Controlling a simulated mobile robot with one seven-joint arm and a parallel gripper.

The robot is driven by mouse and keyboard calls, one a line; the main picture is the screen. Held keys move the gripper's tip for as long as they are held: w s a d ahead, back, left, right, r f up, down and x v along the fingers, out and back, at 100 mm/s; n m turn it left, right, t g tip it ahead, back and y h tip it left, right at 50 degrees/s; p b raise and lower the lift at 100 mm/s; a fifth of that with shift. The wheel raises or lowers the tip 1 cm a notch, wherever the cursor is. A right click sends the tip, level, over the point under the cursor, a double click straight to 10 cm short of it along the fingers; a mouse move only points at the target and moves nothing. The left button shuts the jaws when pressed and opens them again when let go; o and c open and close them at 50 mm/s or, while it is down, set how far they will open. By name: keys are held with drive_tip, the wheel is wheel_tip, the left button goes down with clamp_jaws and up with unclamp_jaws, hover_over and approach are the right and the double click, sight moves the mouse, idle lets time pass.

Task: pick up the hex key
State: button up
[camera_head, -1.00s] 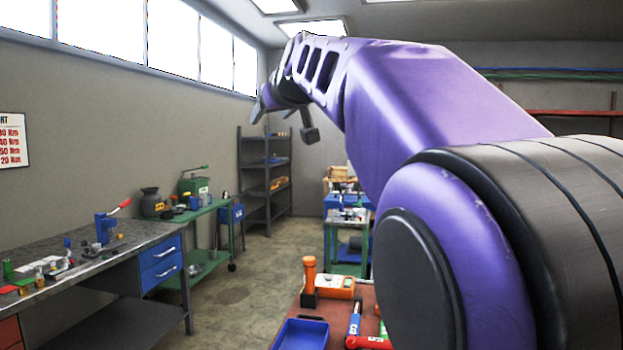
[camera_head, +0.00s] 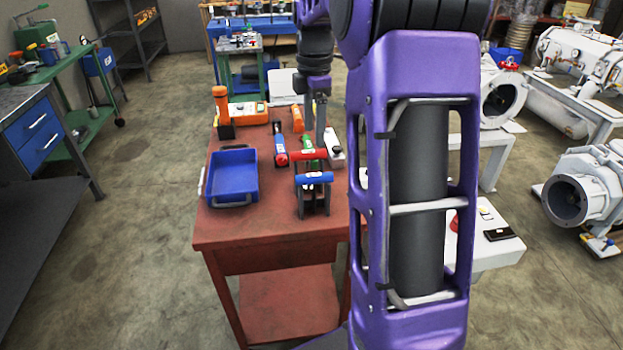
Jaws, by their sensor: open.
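My gripper (camera_head: 315,118) hangs from my arm, pointing down over the far right part of the red table (camera_head: 228,228). Its two fingers are apart and nothing shows between them. Just in front of and below it stands a small dark rack (camera_head: 314,205) with a red T-shaped handle (camera_head: 309,155) and a blue T-shaped handle (camera_head: 314,178) across it. These look like T-handle hex keys, but their shafts are mostly hidden and too small to tell. My fingers appear behind the red handle; I cannot tell whether they touch anything.
A blue tray (camera_head: 232,176) lies left of the rack. My purple arm hides the table's right side. White pump machines (camera_head: 590,180) stand at right.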

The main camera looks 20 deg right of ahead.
drive_tip(key=b, duration=0.2)
hover_over(314, 211)
drive_tip(key=f, duration=1.7)
drive_tip(key=shift+w+f, duration=0.1)
drive_tip(key=shift+w, duration=0.15)
drive_tip(key=shift+c, duration=0.3)
clamp_jaws()
